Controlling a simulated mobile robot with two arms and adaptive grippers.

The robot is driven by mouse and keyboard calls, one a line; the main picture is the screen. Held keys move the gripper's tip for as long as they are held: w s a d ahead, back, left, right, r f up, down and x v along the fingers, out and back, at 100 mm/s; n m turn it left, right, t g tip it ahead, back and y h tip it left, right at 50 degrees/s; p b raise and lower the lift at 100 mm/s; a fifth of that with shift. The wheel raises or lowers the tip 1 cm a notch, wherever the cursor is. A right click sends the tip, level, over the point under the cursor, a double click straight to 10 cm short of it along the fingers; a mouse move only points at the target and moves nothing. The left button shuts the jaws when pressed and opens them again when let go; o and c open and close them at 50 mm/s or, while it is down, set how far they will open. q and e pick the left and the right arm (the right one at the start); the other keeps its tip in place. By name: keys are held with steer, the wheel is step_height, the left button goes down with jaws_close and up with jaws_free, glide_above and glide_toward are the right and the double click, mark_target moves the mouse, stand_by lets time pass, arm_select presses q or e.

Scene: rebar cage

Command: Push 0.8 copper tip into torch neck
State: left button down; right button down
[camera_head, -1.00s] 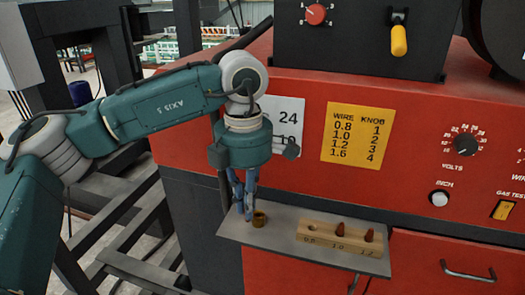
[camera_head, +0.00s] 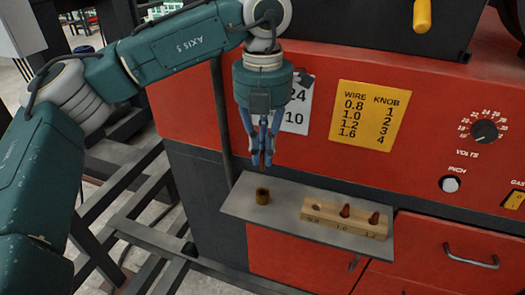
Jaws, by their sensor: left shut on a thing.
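My left gripper (camera_head: 262,163) points down above the grey shelf, shut on a small copper tip that shows as a thin reddish-brown piece between the blue fingers. The wooden tip block (camera_head: 346,216) on the shelf has an empty hole at the 0.8 mark. Copper tips stand upright in it at 1.0 (camera_head: 345,211) and 1.2 (camera_head: 374,218). A brass, hollow cylinder (camera_head: 262,197) stands on the shelf just below the gripper, apart from it. I cannot make out a torch neck for certain. My right gripper is not in view.
The grey shelf (camera_head: 240,208) juts from the red welding machine (camera_head: 420,150). A yellow wire/knob chart (camera_head: 367,113) is on the machine face behind. A dark post (camera_head: 221,130) rises left of the gripper. The shelf is clear between cylinder and block.

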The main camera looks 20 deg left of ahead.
mark_target(263, 152)
arm_select(q)
steer(key=shift+f+b, duration=2.2)
steer(key=shift+f, duration=0.65)
steer(key=shift+b, duration=0.4)
steer(key=shift+f+b, duration=1.35)
steer(key=shift+f, duration=0.25)
steer(key=c, duration=1.7)
jaws_free()
steer(key=shift+c, duration=0.2)
steer(key=shift+r, duration=0.1)
step_height(263, 152, up, 12)
steer(key=shift+f, duration=0.1)
